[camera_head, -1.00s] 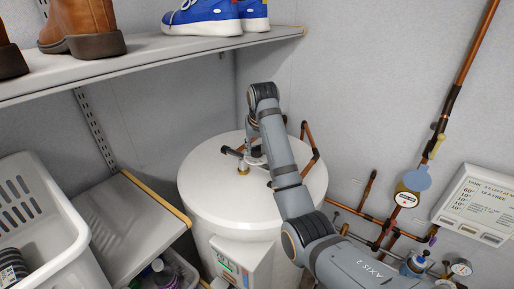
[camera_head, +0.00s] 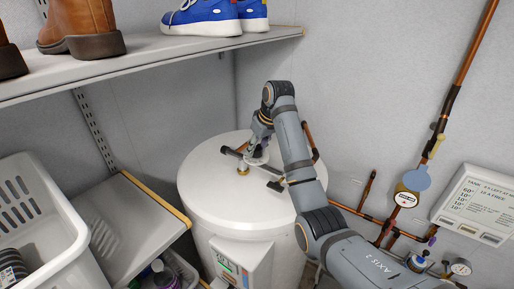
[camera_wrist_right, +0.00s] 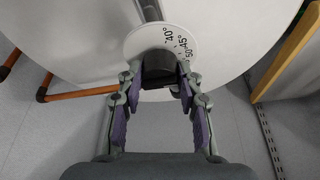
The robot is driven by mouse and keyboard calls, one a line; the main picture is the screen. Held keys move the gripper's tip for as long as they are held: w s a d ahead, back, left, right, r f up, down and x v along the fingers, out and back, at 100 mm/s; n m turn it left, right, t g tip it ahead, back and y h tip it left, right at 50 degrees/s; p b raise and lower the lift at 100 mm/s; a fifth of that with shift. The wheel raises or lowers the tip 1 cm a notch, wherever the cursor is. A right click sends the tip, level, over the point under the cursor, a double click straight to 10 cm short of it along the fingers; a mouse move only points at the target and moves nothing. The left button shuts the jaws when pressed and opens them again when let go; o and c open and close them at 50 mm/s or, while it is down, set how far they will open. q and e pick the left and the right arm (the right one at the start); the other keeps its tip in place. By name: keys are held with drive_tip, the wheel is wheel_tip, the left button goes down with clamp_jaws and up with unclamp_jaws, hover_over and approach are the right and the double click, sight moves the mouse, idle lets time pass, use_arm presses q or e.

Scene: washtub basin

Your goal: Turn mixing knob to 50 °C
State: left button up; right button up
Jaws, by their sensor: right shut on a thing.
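The mixing knob (camera_wrist_right: 157,68) is dark and sits in front of a round white dial (camera_wrist_right: 190,40) in the right wrist view. The marks 40°, 45° and 50 show on the dial's upper right. My right gripper (camera_wrist_right: 158,88) is shut on the knob, with a purple-padded finger on each side of it. In the head view my right gripper (camera_head: 258,153) reaches down to the top of the white tank (camera_head: 205,185). There the knob is mostly hidden by the gripper. The knob's pointer cannot be made out. My left gripper is not in view.
Copper pipes (camera_head: 363,214) and a gauge run along the wall at the right, beside a white wall panel (camera_head: 480,206). A shelf (camera_head: 150,58) with shoes hangs over the left. A white basket (camera_head: 40,220) stands at lower left.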

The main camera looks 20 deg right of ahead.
drive_tip(key=shift+f, duration=0.1)
idle(0.4)
drive_tip(key=o, duration=1.2)
drive_tip(key=shift+s, duration=0.1)
